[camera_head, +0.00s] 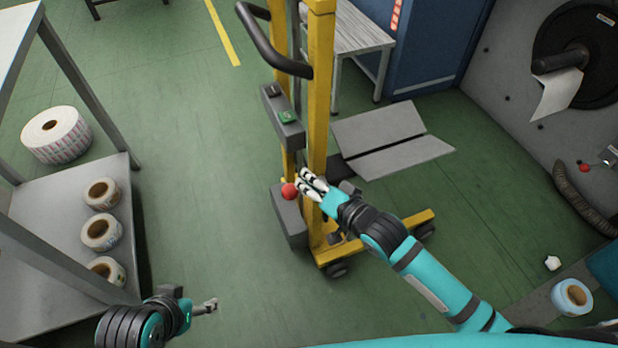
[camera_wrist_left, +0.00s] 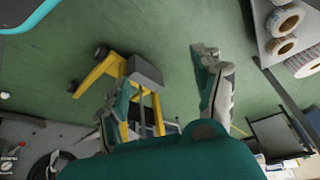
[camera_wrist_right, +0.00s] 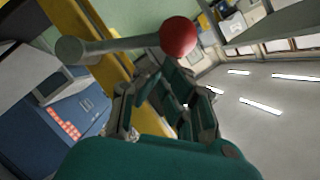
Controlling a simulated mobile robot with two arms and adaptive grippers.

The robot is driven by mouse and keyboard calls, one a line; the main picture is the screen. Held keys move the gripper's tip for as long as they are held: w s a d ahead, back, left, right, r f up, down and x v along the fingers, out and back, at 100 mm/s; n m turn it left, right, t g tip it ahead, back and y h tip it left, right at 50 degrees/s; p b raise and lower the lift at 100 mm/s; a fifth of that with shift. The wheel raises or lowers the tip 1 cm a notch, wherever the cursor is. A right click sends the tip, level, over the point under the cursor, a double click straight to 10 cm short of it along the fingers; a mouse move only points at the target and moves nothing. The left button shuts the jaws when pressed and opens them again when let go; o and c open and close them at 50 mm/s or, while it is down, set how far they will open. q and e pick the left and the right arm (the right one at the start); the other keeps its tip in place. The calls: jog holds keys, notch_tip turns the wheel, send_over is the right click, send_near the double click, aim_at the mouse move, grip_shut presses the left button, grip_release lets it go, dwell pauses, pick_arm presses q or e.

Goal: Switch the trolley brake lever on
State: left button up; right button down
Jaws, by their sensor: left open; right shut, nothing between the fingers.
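The yellow trolley (camera_head: 319,100) stands upright in the middle of the head view, with a black handle at its top. Its brake lever ends in a red ball knob (camera_head: 289,191). In the right wrist view the red knob (camera_wrist_right: 178,37) tips a grey rod (camera_wrist_right: 115,46) that runs left, in front of the yellow post. My right gripper (camera_head: 306,186) is shut and empty, right beside the knob; I cannot tell whether it touches. My left gripper (camera_head: 212,306) is open and empty at the lower left, away from the trolley; its spread fingers show in the left wrist view (camera_wrist_left: 165,90).
A grey shelf (camera_head: 60,215) with several label rolls stands at the left. A grey control box (camera_head: 283,115) with a green button sits on the trolley. The machine (camera_head: 515,100) stands at the right. Green floor is free between shelf and trolley.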

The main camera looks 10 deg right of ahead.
aim_at(295, 196)
jog(key=a+f+n+h+p, duration=0.1)
jog(key=f+n+p, duration=0.1)
jog(key=p, duration=0.1)
jog(key=s+a+f+n+h+p, duration=0.1)
jog(key=a+n+h+p, duration=0.1)
jog(key=p, duration=0.2)
jog(key=shift+a+f, duration=0.15)
jog(key=shift+f, duration=0.25)
jog(key=shift+a+f+n+h, duration=0.15)
jog(key=shift+f+n+h, duration=0.35)
jog(key=shift+f+n, duration=0.2)
pick_arm(q)
notch_tip(295, 196, down, 15)
jog(key=s+a+g, duration=0.1)
jog(key=s+g, duration=0.1)
jog(key=shift+s+a, duration=0.2)
jog(key=shift+a, duration=0.05)
pick_arm(e)
jog(key=shift+f+n+h, duration=0.4)
jog(key=shift+f+n, duration=0.2)
jog(key=shift+f, duration=0.35)
pick_arm(q)
jog(key=shift+f, duration=0.1)
pick_arm(e)
jog(key=shift+f, duration=0.1)
pick_arm(q)
jog(key=shift+s, duration=0.1)
pick_arm(e)
jog(key=shift+s, duration=0.1)
